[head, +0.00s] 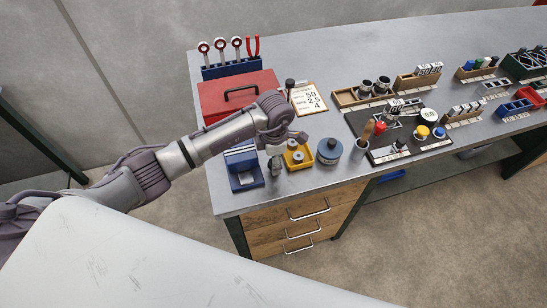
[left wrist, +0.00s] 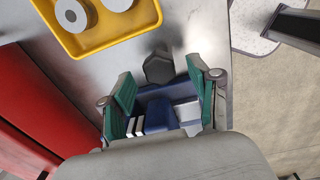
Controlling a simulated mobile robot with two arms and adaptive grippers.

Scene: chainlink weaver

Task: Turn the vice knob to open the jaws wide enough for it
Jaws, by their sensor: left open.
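A small blue vice (head: 245,178) stands near the front left corner of the workbench. Its dark knob (head: 275,164) is on its right side. In the left wrist view, the vice body (left wrist: 157,112) shows between my fingers, partly hidden by the gripper housing. My left gripper (head: 286,136) is above this corner of the bench. The left wrist view shows it open (left wrist: 161,72), its green pads apart with no object gripped. The gap between the vice jaws is unclear. My right gripper is not in view.
A red toolbox (head: 215,100) is behind. A card (head: 310,98) lies beside it. The bench's front edge (head: 290,199) is close to the vice.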

